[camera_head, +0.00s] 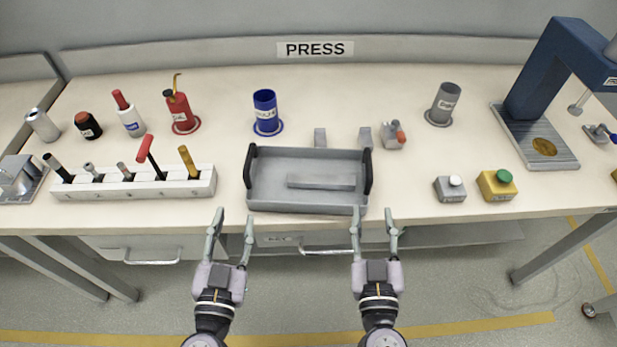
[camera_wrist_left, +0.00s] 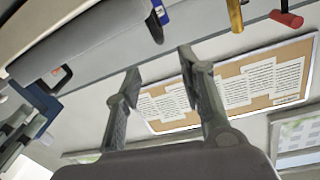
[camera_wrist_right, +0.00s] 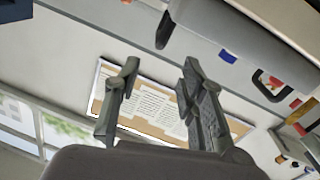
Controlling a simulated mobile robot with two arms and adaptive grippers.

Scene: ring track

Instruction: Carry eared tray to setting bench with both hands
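The eared tray (camera_head: 308,208) is a grey rectangular tray with a black upright ear on each short side. It sits near the front edge of the cream bench (camera_head: 400,80) under a PRESS sign, with a flat grey block (camera_head: 320,182) inside. My left gripper (camera_head: 233,214) is open and empty in front of the tray's left ear (camera_head: 249,165). My right gripper (camera_head: 374,212) is open and empty in front of the right ear (camera_head: 367,171). Neither touches the tray. Dark ears show beyond the fingers in the left wrist view (camera_wrist_left: 153,26) and right wrist view (camera_wrist_right: 165,28).
A tool rack (camera_head: 135,186) stands left of the tray. A blue cup (camera_head: 266,112) and small grey blocks stand behind it. Grey (camera_head: 450,189) and yellow (camera_head: 496,185) button boxes and a blue press (camera_head: 540,80) are to the right. Drawer handles (camera_head: 328,252) are under the bench.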

